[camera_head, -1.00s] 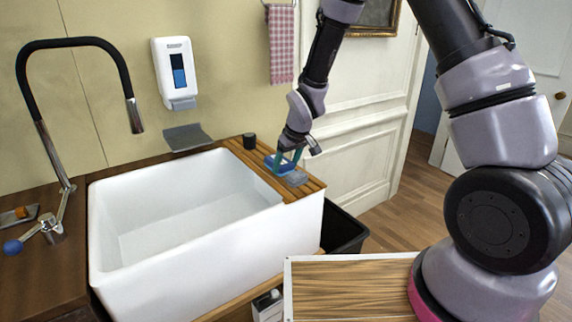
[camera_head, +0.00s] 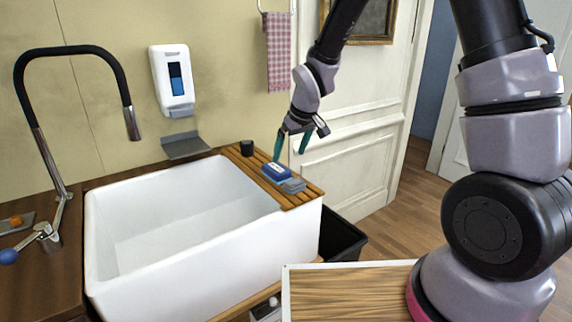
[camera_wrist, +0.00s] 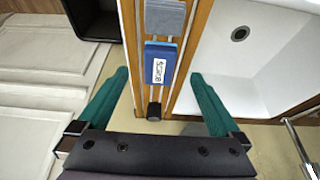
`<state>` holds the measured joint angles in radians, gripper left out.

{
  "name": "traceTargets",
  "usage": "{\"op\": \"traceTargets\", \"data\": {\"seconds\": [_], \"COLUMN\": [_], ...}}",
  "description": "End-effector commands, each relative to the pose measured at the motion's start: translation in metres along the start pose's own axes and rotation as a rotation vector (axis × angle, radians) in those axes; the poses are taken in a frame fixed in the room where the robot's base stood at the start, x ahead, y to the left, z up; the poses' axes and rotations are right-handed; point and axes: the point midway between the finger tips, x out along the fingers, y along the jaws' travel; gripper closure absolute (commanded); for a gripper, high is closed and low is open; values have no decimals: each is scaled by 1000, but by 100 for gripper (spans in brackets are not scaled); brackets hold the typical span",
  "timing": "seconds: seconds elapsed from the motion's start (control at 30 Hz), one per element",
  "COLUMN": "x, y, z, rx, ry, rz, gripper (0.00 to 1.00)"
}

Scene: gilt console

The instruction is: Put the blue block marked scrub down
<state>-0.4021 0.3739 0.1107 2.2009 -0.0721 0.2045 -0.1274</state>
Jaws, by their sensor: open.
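The blue block (camera_head: 275,171) with a white label lies on the slatted wooden rack (camera_head: 308,195) at the right end of the sink. In the wrist view the blue block (camera_wrist: 160,64) shows its label between and beyond my fingers. A grey block (camera_head: 292,185) lies beside it on the rack. My gripper (camera_head: 292,158) is above the blue block, open and empty, with teal fingers apart from it. In the wrist view my gripper (camera_wrist: 158,85) has its fingers spread wide on either side of the rack.
The white sink (camera_head: 110,275) is left of the rack. A small black cup (camera_head: 247,148) stands at the rack's back end. A black bin (camera_head: 342,240) is below on the right. A soap dispenser (camera_head: 158,70) and a faucet (camera_head: 75,43) are further left.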

Motion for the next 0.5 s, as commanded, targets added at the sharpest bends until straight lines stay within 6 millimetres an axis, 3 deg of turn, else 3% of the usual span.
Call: {"op": "traceTargets", "data": {"seconds": [0.1, 0.4, 0.5], "x": [-19, -35, -52], "y": [0, 1, 10], "z": [-1, 0, 1], "rx": [-1, 3, 37], "ry": [3, 1, 11], "rz": [0, 2, 14], "gripper": [0, 0, 0]}}
